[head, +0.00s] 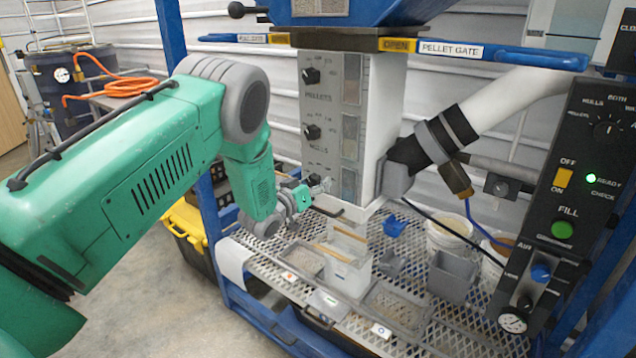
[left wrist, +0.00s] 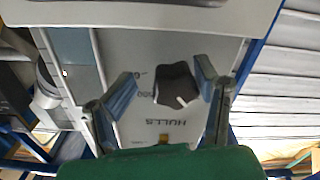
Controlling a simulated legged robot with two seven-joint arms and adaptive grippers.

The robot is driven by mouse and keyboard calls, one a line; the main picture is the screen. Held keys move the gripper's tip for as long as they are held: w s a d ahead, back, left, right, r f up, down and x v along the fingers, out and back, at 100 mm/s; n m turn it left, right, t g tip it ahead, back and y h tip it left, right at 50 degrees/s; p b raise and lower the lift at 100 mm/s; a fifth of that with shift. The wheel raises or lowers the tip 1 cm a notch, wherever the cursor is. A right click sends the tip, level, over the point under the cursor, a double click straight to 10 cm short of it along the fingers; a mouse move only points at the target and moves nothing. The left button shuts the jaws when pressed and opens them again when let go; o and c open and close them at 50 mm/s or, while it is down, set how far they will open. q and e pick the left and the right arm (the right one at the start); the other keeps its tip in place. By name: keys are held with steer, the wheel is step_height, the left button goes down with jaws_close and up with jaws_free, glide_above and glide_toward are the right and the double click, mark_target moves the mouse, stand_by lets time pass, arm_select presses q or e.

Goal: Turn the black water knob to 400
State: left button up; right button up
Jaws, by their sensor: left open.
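The black water knob (left wrist: 176,84) sits on the grey front panel (left wrist: 225,55) in the left wrist view, which appears upside down. Its white pointer mark points toward the picture's lower right. The scale numbers beside it are small and partly hidden, so I cannot read the setting. My left gripper (left wrist: 166,75) is open, with one finger on each side of the knob. The right-hand finger looks very close to it; I cannot tell if they touch. In the head view, my left gripper (head: 309,192) is at the panel's lowest knob (head: 314,180). My right gripper is not in view.
The hulls knob (head: 312,131) and pellets knob (head: 311,76) are above on the same panel. Below is a mesh shelf (head: 268,253) with trays and cups. A blue frame post (head: 207,215) stands close to my left arm. A black control box (head: 585,135) is at right.

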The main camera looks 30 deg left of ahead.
arm_select(q)
steer(key=shift+s+a, duration=0.15)
steer(key=shift+a, duration=0.35)
steer(key=shift+s+a+f, duration=0.1)
steer(key=shift+s+a, duration=0.05)
steer(key=shift+a, duration=0.35)
steer(key=c, duration=1.2)
steer(key=shift+o, duration=0.2)
steer(key=shift+d, duration=0.45)
steer(key=shift+a+f+m+b, duration=0.1)
steer(key=shift+a+m+b, duration=0.15)
steer(key=shift+m+b, duration=0.6)
steer(key=m, duration=0.3)
steer(key=shift+d+m+b, duration=0.2)
steer(key=shift+m+b, duration=0.05)
steer(key=shift+b, duration=0.05)
steer(key=shift+a+m+b, duration=0.1)
steer(key=shift+m+b, duration=0.35)
steer(key=shift+m, duration=0.75)
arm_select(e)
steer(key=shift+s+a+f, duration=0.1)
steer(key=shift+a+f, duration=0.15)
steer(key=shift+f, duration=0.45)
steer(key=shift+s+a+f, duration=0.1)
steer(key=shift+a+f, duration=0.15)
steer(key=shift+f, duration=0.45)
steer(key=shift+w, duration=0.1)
arm_select(q)
steer(key=o, duration=1.2)
steer(key=shift+c, duration=0.2)
